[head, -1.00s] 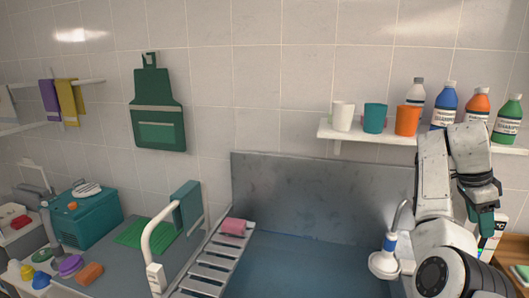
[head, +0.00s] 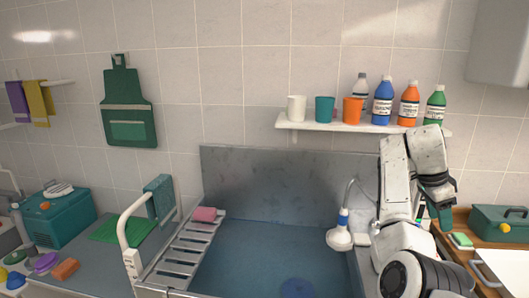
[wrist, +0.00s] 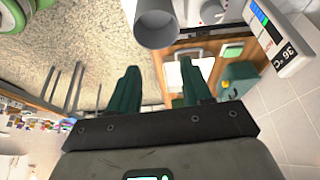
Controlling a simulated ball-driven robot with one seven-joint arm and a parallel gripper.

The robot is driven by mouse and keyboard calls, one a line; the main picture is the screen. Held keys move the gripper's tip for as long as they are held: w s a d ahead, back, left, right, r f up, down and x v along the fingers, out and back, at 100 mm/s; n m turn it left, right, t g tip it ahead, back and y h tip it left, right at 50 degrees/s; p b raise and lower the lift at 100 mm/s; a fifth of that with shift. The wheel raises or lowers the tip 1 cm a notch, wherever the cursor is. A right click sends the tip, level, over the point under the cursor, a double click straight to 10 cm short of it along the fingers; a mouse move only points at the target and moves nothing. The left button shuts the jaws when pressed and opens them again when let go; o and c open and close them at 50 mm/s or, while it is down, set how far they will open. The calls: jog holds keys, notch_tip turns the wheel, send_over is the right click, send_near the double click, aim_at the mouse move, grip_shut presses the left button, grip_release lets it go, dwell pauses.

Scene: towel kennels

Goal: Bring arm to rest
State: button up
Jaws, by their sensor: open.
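My arm (head: 395,180) is folded at the right side of the head view, in front of the wall and beside the tub. My gripper (head: 445,217) hangs downward at its end, near the wooden counter, and is partly hidden there. In the wrist view my gripper (wrist: 162,85) shows two dark green fingers spread wide apart with nothing between them. A grey cylinder (wrist: 155,25) shows beyond the fingers.
A tub (head: 255,255) with a shower head (head: 340,238) lies left of my arm. A shelf (head: 300,124) with cups and bottles is above. A wooden counter (head: 462,222) with a green toolbox (head: 500,222) is at right. A 36 °C display (wrist: 280,40) shows in the wrist view.

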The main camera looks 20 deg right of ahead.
jog(key=s+a+f+n+t, duration=0.2)
jog(key=a+f+n, duration=0.45)
jog(key=f, duration=0.25)
jog(key=s+a+f+n+t, duration=0.2)
jog(key=a+f+n, duration=0.3)
jog(key=a+f, duration=0.4)
jog(key=s+a+f+n+t+y, duration=0.25)
jog(key=s+a+n, duration=0.4)
jog(key=a, duration=0.45)
jog(key=s+a+f+n+t+y, duration=0.1)
jog(key=s+a+f+n+y, duration=0.15)
jog(key=s+a+n, duration=0.65)
jog(key=s+f+m+g+b, duration=0.1)
jog(key=s+f+b, duration=0.3)
jog(key=f, duration=0.4)
jog(key=s+f+m+g+h+b, duration=0.1)
jog(key=s+f+m+g+b, duration=0.1)
jog(key=f+b, duration=0.4)
notch_tip(320, 180, down, 3)
jog(key=shift+s+r+m+g, duration=0.25)
jog(key=shift+s+g, duration=0.4)
jog(key=shift+s, duration=0.5)
jog(key=shift+a, duration=0.15)
